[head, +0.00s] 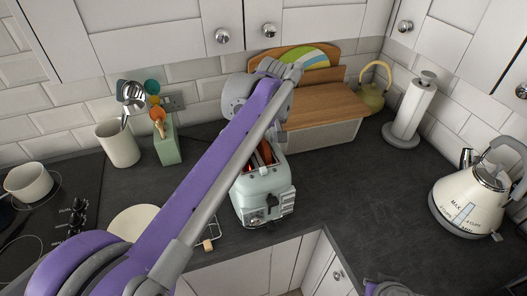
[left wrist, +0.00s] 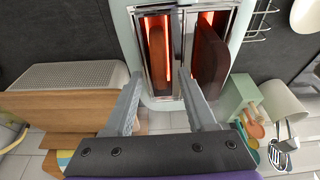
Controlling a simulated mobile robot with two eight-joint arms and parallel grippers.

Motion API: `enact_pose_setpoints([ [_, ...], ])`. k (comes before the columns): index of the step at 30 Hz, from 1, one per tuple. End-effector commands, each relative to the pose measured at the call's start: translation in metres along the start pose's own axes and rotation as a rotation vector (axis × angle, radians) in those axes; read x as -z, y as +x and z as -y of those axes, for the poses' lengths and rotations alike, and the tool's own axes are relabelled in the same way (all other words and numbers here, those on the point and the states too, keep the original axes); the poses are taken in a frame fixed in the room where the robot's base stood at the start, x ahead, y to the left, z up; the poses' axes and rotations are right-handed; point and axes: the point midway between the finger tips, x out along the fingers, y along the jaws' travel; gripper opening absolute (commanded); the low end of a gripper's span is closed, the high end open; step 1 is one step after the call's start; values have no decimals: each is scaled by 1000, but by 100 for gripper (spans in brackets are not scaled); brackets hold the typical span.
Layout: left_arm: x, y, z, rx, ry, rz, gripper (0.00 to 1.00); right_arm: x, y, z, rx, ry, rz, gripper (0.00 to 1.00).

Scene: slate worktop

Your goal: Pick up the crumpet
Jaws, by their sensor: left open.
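The pale green toaster (head: 262,200) stands on the worktop, partly behind my left arm in the head view. In the left wrist view its two slots glow orange. A light-brown item (left wrist: 157,58) sits low in the left slot. A darker brown slice (left wrist: 211,55) stands higher in the right slot. I cannot tell for certain which is the crumpet. My left gripper (left wrist: 160,88) is open and empty above the toaster, its fingertips near the close end of the left slot. In the head view its fingers are hidden behind the arm.
A green utensil block (head: 167,146) and a cream pot (head: 118,145) stand to the left. A paper towel holder (head: 408,112) and a kettle (head: 470,203) stand to the right. The worktop (head: 355,185) right of the toaster is clear.

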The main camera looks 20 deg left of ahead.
Motion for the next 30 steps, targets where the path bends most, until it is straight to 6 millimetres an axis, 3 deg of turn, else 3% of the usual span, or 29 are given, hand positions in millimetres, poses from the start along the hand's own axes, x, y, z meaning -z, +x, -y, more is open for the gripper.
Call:
enact_pose_setpoints([
  [3, 0, 0, 0, 0, 0, 0, 53, 0, 0, 0, 0, 0, 0, 0],
  [12, 0, -1, 0, 0, 0, 0, 0, 0, 0, 0, 0, 0, 0, 0],
  [23, 2, -7, 0, 0, 0, -1, 0, 1, -1, 0, 0, 0, -1, 0],
  [30, 16, -50, 0, -1, 0, -1, 0, 7, -5, 0, 0, 0, -8, 0],
])
